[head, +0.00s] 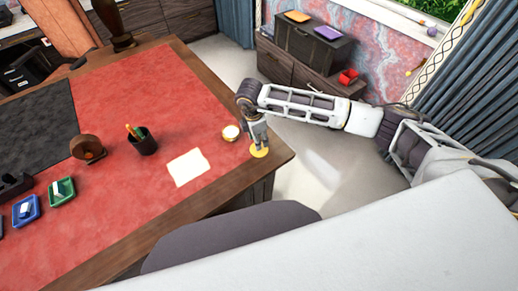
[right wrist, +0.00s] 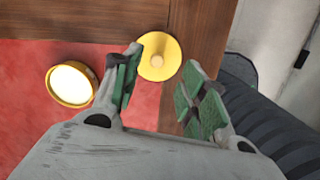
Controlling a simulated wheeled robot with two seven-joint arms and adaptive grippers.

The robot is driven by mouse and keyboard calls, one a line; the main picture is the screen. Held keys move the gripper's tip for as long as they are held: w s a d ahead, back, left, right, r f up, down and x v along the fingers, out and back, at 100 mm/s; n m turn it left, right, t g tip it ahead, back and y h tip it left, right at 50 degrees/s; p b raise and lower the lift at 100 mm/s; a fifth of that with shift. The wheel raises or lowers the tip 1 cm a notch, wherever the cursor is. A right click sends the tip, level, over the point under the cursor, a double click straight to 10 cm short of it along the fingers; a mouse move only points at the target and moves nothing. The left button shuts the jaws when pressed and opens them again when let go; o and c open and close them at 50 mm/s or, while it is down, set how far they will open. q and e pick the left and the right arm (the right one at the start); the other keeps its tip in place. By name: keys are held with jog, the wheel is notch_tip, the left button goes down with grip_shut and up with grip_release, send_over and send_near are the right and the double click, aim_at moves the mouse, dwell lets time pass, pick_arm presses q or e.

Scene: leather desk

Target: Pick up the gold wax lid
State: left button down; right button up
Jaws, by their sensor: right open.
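The gold wax lid (head: 259,151) is a flat yellow disc with a small knob, lying near the right corner of the desk. In the right wrist view the lid (right wrist: 160,58) shows just beyond and between the fingertips. My right gripper (right wrist: 161,75) is open and empty, with green pads on either side of the lid's line. In the head view the right gripper (head: 257,140) hangs over the lid and hides part of it. A round gold tin with a pale top (right wrist: 72,84) sits to the left of the lid; it also shows in the head view (head: 231,132). My left gripper is not in view.
A white paper (head: 188,168), a dark pen cup (head: 143,142) and a brown round object (head: 88,148) lie farther left on the red desk top. Green (head: 62,191) and blue (head: 26,211) trays are at the left. The desk's wooden edge (right wrist: 200,30) is close to the lid.

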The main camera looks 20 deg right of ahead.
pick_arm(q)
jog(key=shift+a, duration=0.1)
pick_arm(e)
jog(key=shift+f, duration=0.5)
jog(key=f, duration=0.1)
jog(key=f+p, duration=0.1)
jog(key=shift+w+d+f, duration=0.1)
jog(key=shift+w+f, duration=0.1)
jog(key=shift+f, duration=0.75)
jog(key=shift+d+f, duration=0.1)
jog(key=shift+c, duration=1.1)
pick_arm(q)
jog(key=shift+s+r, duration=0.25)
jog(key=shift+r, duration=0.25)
pick_arm(e)
grip_shut()
